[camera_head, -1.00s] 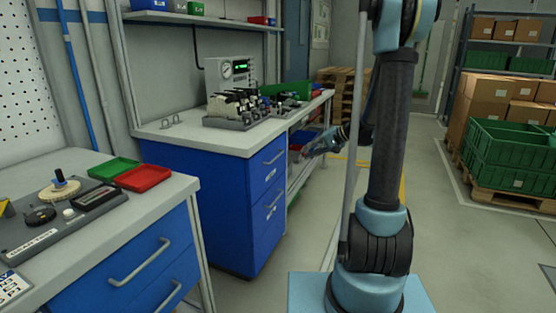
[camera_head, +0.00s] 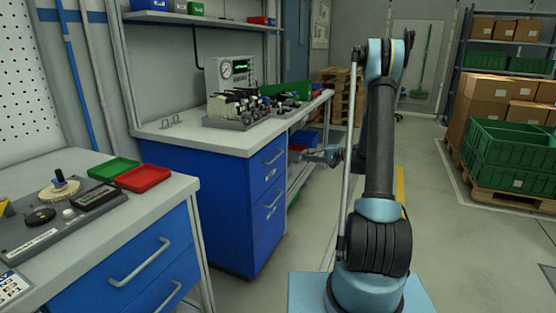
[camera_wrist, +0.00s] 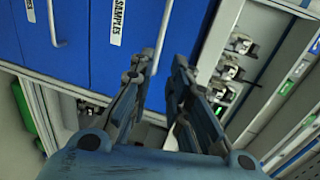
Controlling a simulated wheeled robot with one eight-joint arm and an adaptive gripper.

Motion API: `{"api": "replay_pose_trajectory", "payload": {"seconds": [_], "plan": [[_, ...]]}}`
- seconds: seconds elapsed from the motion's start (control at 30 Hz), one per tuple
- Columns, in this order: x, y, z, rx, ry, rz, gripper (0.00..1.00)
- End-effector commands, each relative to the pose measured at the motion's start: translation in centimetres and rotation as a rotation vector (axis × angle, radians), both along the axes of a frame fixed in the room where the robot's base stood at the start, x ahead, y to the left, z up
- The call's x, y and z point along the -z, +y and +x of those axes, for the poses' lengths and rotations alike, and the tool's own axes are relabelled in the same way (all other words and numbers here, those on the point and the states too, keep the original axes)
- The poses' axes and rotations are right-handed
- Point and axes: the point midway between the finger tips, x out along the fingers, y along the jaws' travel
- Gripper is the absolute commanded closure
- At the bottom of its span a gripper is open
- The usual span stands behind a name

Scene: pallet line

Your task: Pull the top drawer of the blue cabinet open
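The blue cabinet (camera_head: 222,222) stands under the far workbench, with its drawers shut. Its top drawer (camera_head: 262,180) has a grey bar handle (camera_head: 274,158) above a white label. In the wrist view the top drawer (camera_wrist: 132,62) appears turned sideways, with a "SAMPLES" label and its handle (camera_wrist: 165,24). My gripper (camera_head: 303,155) is just right of the drawer front in the head view. In the wrist view my gripper (camera_wrist: 160,60) has its two fingers apart, with the handle's line running between them. I cannot tell whether they touch it; nothing is held.
The lower drawer (camera_head: 266,222) has its own handle. The white bench top (camera_head: 190,140) overhangs the cabinet, with a gauge box (camera_head: 232,72) and fittings on it. Another blue drawer unit (camera_head: 120,285) stands at the front left.

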Motion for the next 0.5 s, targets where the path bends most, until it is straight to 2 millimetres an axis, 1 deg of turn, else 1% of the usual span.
{"api": "replay_pose_trajectory", "payload": {"seconds": [0.5], "plan": [[1.8, 8.1, 2.8, -0.002, -0.001, -0.002, 0.83]]}}
